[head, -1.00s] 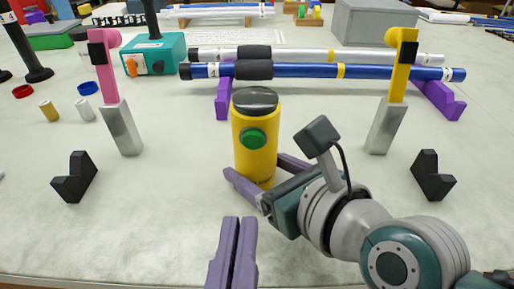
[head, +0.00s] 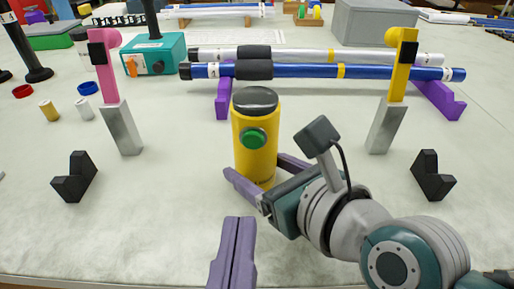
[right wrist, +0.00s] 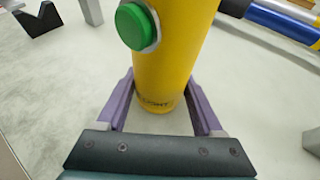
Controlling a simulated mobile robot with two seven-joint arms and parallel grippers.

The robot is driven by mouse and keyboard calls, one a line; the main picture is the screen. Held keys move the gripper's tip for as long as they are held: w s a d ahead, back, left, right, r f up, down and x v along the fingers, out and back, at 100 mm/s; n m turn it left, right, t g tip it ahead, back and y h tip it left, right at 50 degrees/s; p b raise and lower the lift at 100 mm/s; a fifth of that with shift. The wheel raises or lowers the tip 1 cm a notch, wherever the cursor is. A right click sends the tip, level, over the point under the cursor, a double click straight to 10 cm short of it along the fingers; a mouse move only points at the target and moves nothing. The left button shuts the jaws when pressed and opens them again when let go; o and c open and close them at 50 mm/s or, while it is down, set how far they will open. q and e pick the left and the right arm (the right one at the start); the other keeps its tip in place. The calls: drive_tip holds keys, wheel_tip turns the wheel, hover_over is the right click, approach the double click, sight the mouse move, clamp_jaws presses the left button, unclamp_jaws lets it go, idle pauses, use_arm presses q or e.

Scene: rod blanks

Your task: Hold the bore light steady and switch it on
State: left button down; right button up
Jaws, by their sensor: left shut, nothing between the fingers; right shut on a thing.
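The bore light is a yellow upright cylinder (head: 254,165) with a black cap and a green button (head: 253,139) on its front. It stands on the table in the middle of the head view. My right gripper (head: 254,181) is shut around its lower part, one finger on each side. The right wrist view shows the yellow body (right wrist: 168,65) between the purple fingers, with the green button (right wrist: 136,25) above them. My left gripper (head: 236,222) is shut and empty, in front of and below the bore light, apart from it.
A blue rod (head: 380,72) and a white rod (head: 300,55) lie on purple supports behind. A pink-topped post (head: 110,75) and a yellow-topped post (head: 397,75) flank the light. Black V-blocks (head: 75,178) (head: 432,177) stand at both sides. A teal box (head: 155,55) is back left.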

sight(253, 141)
idle(0.5)
use_arm(q)
drive_tip(key=w+m+g+h, duration=0.7)
drive_tip(key=m+h, duration=0.3)
drive_tip(key=m, duration=1.1)
drive_tip(key=shift+w+a+m+g, duration=0.25)
drive_tip(key=shift+w+m+g, duration=0.15)
drive_tip(key=shift+w, duration=0.25)
idle(0.8)
